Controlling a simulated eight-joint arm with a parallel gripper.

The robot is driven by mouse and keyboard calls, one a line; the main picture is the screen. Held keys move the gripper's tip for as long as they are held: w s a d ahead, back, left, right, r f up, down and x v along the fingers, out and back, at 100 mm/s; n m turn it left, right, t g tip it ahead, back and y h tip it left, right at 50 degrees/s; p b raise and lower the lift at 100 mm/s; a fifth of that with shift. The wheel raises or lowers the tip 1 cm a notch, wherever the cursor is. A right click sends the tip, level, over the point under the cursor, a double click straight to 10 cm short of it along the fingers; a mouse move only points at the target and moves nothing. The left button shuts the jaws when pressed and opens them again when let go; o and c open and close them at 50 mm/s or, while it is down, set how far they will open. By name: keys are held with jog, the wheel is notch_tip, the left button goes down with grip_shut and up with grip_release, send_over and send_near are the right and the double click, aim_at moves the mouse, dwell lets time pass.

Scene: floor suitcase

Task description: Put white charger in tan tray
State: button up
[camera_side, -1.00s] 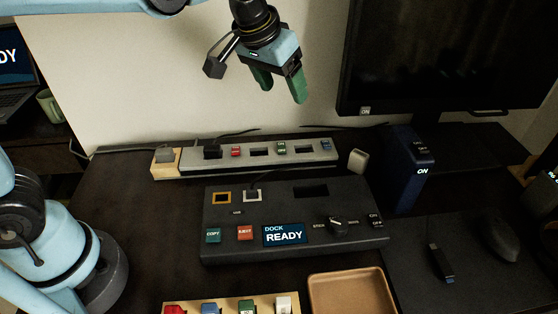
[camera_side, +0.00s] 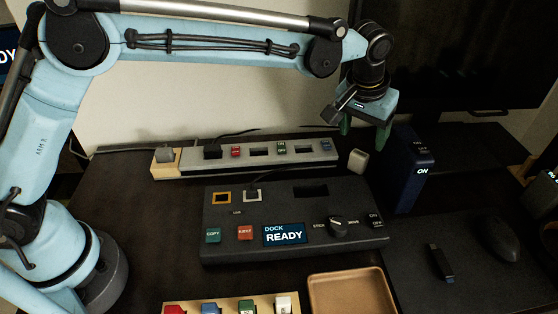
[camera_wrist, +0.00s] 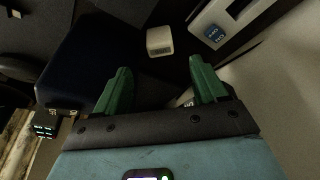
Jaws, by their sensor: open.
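The white charger (camera_side: 358,160) is a small off-white block on the dark desk, between the right end of the power strip and the blue box. It also shows in the wrist view (camera_wrist: 159,41), ahead of my fingertips and between them. My gripper (camera_side: 363,138) has green fingers, open and empty, above the charger and apart from it; its fingers also show in the wrist view (camera_wrist: 158,80). The tan tray (camera_side: 352,292) lies at the front of the desk, right of the wooden block holder, and looks empty. Its front edge is cut off.
A power strip (camera_side: 258,152) runs behind the dark dock (camera_side: 290,218). The tall blue box (camera_side: 405,170) stands close on the charger's right, with the monitor (camera_side: 460,60) behind. A USB stick (camera_side: 440,262) and a mouse (camera_side: 498,238) lie at right.

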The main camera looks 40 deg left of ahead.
aim_at(359, 154)
jog(key=shift+s+x, duration=0.15)
jog(key=shift+x, duration=1.8)
jog(key=shift+s+x, duration=0.15)
jog(key=shift+x, duration=1.75)
jog(key=shift+f, duration=0.1)
jog(key=c, duration=1.2)
